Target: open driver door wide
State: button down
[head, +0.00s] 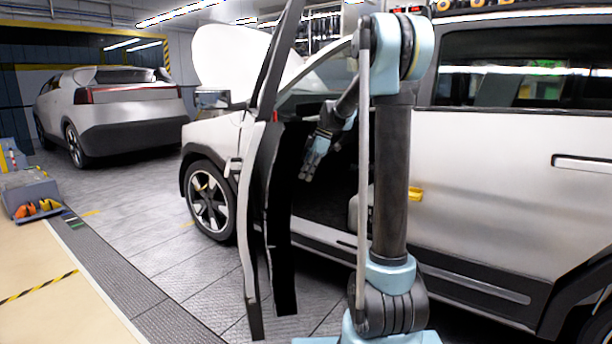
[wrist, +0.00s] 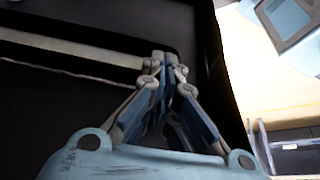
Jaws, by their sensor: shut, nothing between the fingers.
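The driver door (head: 256,200) of the silver car (head: 480,170) stands ajar, swung out from the body and seen nearly edge-on in the head view. My gripper (head: 308,175) is on the inner side of the door, in the door opening, with its fingers closed together and empty. In the wrist view my gripper (wrist: 163,60) points at a dark panel (wrist: 110,25) with a pale strip, which looks like the door's inner side. I cannot tell whether the fingertips touch it. The door's outside handle is not clearly visible.
The car's hood (head: 228,60) is raised. Another silver car (head: 110,112) stands at the back left. A grey floor unit with orange items (head: 38,208) is at the far left. The tiled floor (head: 150,235) left of the door is clear.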

jog(key=s+a+f, duration=0.1)
jog(key=a+f, duration=0.5)
jog(key=shift+a, duration=0.3)
jog(key=shift+s, duration=0.1)
